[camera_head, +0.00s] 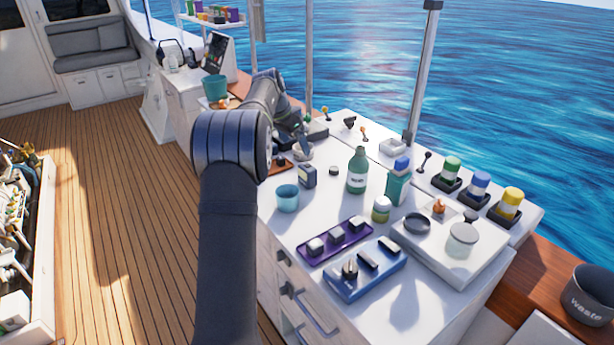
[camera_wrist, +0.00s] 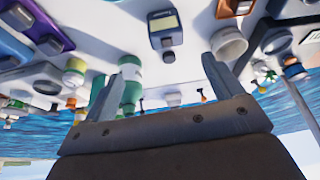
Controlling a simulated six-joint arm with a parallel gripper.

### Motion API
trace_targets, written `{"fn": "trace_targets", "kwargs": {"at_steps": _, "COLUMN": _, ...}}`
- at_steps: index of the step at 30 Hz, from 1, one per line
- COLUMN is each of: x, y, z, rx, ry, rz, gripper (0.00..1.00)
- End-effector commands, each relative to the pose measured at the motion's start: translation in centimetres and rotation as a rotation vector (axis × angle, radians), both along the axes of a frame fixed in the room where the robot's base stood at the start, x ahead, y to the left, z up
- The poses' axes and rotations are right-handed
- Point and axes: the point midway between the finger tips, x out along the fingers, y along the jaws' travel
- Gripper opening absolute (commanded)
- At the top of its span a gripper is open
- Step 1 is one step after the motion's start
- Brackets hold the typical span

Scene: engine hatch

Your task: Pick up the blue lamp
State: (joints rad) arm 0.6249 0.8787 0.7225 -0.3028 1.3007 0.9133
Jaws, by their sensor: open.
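The blue lamp (camera_head: 480,183) appears to be the blue-topped cylinder in a dark square base at the right of the white counter. It stands upright between a green one (camera_head: 453,167) and a yellow one (camera_head: 511,202). My gripper (camera_head: 303,148) is at the counter's far left part, well away from the blue lamp and partly hidden by my arm. In the wrist view its two fingers (camera_wrist: 172,72) are spread apart with nothing held between them. I cannot pick out the blue lamp in the wrist view.
A teal cup (camera_head: 287,198), purple tray (camera_head: 335,240) and blue tray (camera_head: 365,271) lie nearer. A lever (camera_head: 423,161) rises beside the lamps.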

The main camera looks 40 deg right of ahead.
Motion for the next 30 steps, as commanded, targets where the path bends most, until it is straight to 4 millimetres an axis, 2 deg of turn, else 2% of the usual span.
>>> {"fn": "trace_targets", "kwargs": {"at_steps": 2, "x": 0.6, "y": 0.4, "z": 0.4, "rx": -0.008, "ry": -0.003, "rz": -0.035, "gripper": 0.85}}
{"fn": "trace_targets", "kwargs": {"at_steps": 5, "x": 0.7, "y": 0.2, "z": -0.2, "rx": -0.009, "ry": -0.003, "rz": -0.055, "gripper": 0.85}}
{"fn": "trace_targets", "kwargs": {"at_steps": 15, "x": 0.8, "y": -2.5, "z": -6.8, "rx": -0.007, "ry": -0.001, "rz": -0.055, "gripper": 0.85}}
{"fn": "trace_targets", "kwargs": {"at_steps": 21, "x": 0.9, "y": -3.8, "z": -9.8, "rx": -0.009, "ry": -0.004, "rz": -0.053, "gripper": 0.85}}
{"fn": "trace_targets", "kwargs": {"at_steps": 30, "x": 1.0, "y": -4.5, "z": -11.4, "rx": -0.010, "ry": -0.005, "rz": -0.052, "gripper": 0.85}}
